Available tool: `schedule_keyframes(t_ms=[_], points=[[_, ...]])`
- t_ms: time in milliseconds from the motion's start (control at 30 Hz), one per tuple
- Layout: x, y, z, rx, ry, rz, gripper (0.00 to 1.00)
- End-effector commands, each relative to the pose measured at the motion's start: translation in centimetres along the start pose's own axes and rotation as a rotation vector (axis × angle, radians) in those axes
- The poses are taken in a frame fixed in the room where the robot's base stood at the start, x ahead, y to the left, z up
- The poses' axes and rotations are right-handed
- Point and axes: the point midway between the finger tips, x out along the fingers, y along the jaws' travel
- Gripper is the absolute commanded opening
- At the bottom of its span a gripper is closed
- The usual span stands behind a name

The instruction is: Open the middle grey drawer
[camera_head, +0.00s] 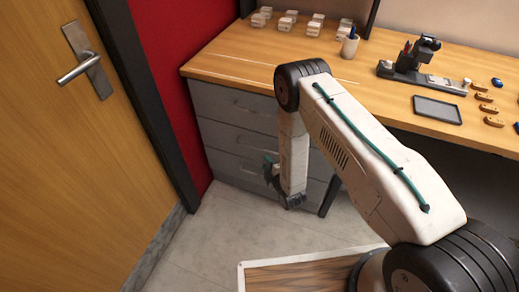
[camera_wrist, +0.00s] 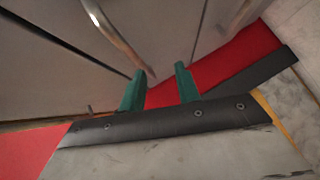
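The grey drawer unit stands under the left end of the desk, and its drawers look shut. The middle grey drawer (camera_head: 225,137) is partly hidden at its right by my arm. My gripper (camera_head: 270,172) hangs low in front of the unit's right part. In the wrist view, its two teal fingers (camera_wrist: 160,72) are apart with nothing held between them. A curved metal handle (camera_wrist: 118,34) on a grey front ends close to the fingertips; I cannot tell whether they touch, or which drawer it belongs to. A second handle (camera_wrist: 240,17) shows at upper right.
The wooden desk (camera_head: 225,65) above bears white blocks, a pen cup (camera_head: 349,46), a black device (camera_head: 410,62) and a dark tray (camera_head: 437,109). A wooden door (camera_head: 70,150) and red wall (camera_head: 175,60) stand left. The floor (camera_head: 215,235) before the drawers is clear.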

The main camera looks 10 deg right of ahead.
Motion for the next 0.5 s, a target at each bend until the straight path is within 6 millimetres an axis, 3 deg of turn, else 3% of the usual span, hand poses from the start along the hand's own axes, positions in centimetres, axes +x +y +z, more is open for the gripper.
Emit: schedule_keyframes(t_ms=[100,233,500], points=[[-0.1,2.0,-0.5,-0.074,0.021,0.098,0.33],[0.4,2.5,-0.6,-0.114,0.023,0.121,0.33],[4.5,3.0,-0.7,-0.114,0.022,0.12,0.33]])
